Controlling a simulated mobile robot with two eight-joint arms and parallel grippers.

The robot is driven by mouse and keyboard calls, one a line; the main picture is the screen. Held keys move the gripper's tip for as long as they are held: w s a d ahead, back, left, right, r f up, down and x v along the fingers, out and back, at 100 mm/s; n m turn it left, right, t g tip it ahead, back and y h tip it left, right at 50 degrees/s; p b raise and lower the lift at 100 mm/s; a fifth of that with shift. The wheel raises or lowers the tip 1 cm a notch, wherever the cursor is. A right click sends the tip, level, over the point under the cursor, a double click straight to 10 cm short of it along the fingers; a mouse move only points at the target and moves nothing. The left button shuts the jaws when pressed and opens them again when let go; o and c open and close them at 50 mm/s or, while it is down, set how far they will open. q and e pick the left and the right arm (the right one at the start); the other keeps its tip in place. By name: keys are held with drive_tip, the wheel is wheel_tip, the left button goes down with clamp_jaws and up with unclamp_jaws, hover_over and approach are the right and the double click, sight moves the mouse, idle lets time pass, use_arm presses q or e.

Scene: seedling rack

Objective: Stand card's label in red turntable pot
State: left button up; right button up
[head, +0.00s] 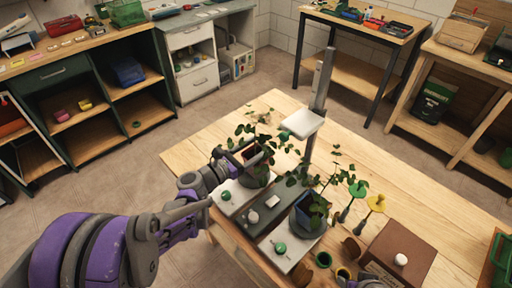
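A small white card (302,123) is mounted on a grey post at the back of the workbench. Two potted leafy plants stand in front of it: the left pot (256,179) and the right pot (305,214). I cannot make out a clearly red turntable. A green round-topped label (358,190) and a yellow one (376,203) stand on stakes right of the pots. My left gripper (243,157) is at the left plant, among its leaves, above the pot. Leaves hide its fingertips, and a dark reddish patch shows there. My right gripper's fingers are not visible.
Bare wood (430,213) is free at the right.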

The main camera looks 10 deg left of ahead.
use_arm(q)
drive_tip(key=o, duration=0.3)
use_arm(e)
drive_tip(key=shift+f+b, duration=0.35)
use_arm(q)
drive_tip(key=v, duration=1.1)
drive_tip(key=shift+d, duration=0.1)
